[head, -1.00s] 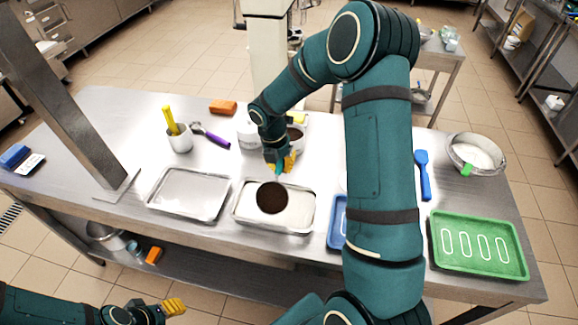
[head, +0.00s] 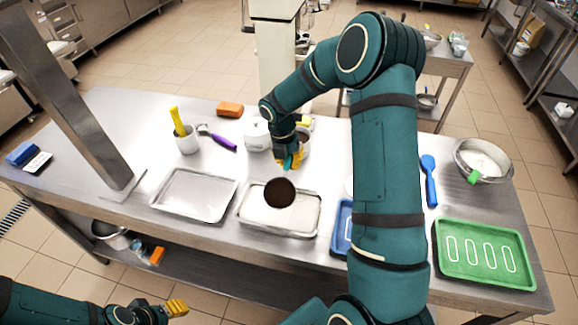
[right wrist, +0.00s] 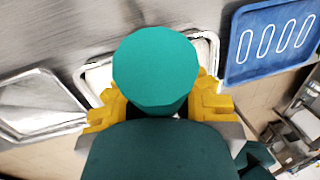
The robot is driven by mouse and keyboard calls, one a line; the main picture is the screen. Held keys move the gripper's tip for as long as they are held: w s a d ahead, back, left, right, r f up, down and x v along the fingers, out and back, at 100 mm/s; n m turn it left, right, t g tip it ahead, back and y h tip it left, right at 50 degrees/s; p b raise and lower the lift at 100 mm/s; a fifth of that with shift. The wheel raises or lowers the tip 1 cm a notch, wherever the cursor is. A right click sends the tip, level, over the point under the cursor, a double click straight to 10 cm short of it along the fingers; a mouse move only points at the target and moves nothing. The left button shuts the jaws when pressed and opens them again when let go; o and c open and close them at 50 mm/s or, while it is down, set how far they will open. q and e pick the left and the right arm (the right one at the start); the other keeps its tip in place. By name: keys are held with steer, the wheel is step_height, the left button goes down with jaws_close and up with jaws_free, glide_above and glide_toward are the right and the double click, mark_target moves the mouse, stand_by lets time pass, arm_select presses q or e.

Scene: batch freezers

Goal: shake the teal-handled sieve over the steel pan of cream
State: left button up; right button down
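My right gripper (head: 290,159) is shut on the teal handle of the sieve; the handle's round end (right wrist: 155,70) fills the middle of the right wrist view between the yellow fingers. The sieve (head: 279,192) shows as a dark brown disc held over the steel pan (head: 275,233). White cream (head: 262,214) lies in the pan, smooth and pale where it shows; the part behind the sieve is hidden. My left gripper (head: 174,307) is low at the front left, away from the table; its finger opening is unclear.
An empty steel tray (head: 193,194) lies left of the pan, a blue tray (head: 343,228) to its right. A green tray (head: 485,255), blue spatula (head: 429,180) and a steel sifter or bowl (head: 483,161) are further right. A white tub (head: 257,134) stands behind.

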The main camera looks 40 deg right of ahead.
steer(key=shift+w+d, duration=0.25)
steer(key=shift+d, duration=0.05)
steer(key=shift+s+a+r, duration=0.1)
steer(key=shift+s+a, duration=1.05)
steer(key=shift+a, duration=0.25)
steer(key=w+d, duration=0.2)
steer(key=shift+w+d, duration=0.15)
steer(key=shift+d, duration=0.25)
steer(key=shift+s+a, duration=1.2)
steer(key=shift+a, duration=0.25)
steer(key=shift+w, duration=0.1)
steer(key=w+a, duration=0.4)
steer(key=w, duration=0.1)
steer(key=shift+w+a, duration=0.3)
steer(key=shift+a, duration=0.05)
stand_by(3.0)
